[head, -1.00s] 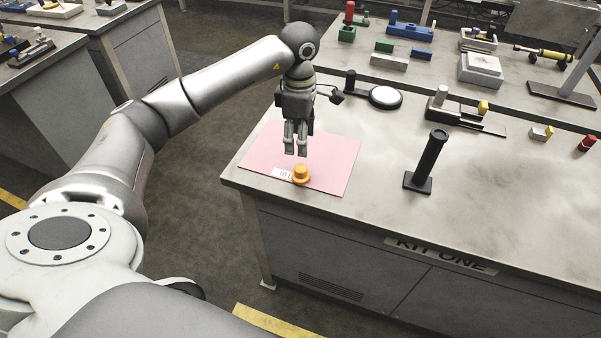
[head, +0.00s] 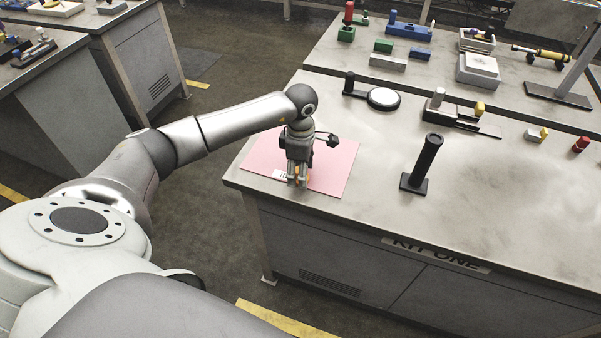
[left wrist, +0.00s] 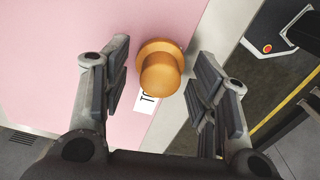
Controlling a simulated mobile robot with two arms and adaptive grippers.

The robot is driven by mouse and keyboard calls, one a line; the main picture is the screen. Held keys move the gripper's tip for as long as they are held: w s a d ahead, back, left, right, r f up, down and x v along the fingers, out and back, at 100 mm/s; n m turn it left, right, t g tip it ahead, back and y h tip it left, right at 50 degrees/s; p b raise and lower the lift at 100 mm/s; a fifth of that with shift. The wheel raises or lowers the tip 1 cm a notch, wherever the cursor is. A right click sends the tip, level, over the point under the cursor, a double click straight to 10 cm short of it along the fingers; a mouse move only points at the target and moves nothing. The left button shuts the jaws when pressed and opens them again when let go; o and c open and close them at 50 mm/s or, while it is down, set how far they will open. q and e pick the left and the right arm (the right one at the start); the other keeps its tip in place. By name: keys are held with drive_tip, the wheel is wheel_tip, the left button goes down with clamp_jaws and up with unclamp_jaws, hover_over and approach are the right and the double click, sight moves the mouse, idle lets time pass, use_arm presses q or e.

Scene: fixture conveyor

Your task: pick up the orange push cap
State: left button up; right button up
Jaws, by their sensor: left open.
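The orange push cap (left wrist: 160,72) sits on the pink mat (left wrist: 40,60) near the bench's front edge, with a wide flange under a narrower round top. In the left wrist view it lies between the two fingers of my left gripper (left wrist: 160,88), with a gap on each side. My left gripper is open and points down over the cap. In the head view the left gripper (head: 298,182) hides most of the cap, and only a bit of orange shows between its fingers. My right gripper is in neither view.
A white label (left wrist: 146,100) lies beside the cap on the mat. A black upright post on a base (head: 423,165) stands to the right. A round white-topped part (head: 384,98) and a fixture with a yellow piece (head: 479,108) are further back. The bench's front edge is close.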

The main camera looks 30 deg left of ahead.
use_arm(q)
drive_tip(key=c, duration=0.9)
drive_tip(key=shift+c, duration=0.2)
drive_tip(key=shift+w+r+b, duration=0.1)
drive_tip(key=shift+r+b, duration=0.25)
drive_tip(key=shift+r, duration=0.15)
drive_tip(key=shift+s+d+r+b, duration=0.1)
drive_tip(key=shift+s+r+b, duration=0.1)
drive_tip(key=shift+r+b, duration=0.75)
drive_tip(key=s+d+r+b, duration=0.1)
drive_tip(key=s+d+r, duration=0.1)
drive_tip(key=s+r, duration=0.1)
drive_tip(key=s+d+r+b, duration=0.1)
drive_tip(key=s+d+r, duration=0.1)
drive_tip(key=s, duration=0.3)
drive_tip(key=s+d+r+b, duration=0.1)
drive_tip(key=s+d+r, duration=0.1)
drive_tip(key=s+r, duration=0.2)
drive_tip(key=shift+d+r, duration=0.3)
drive_tip(key=shift+r, duration=0.3)
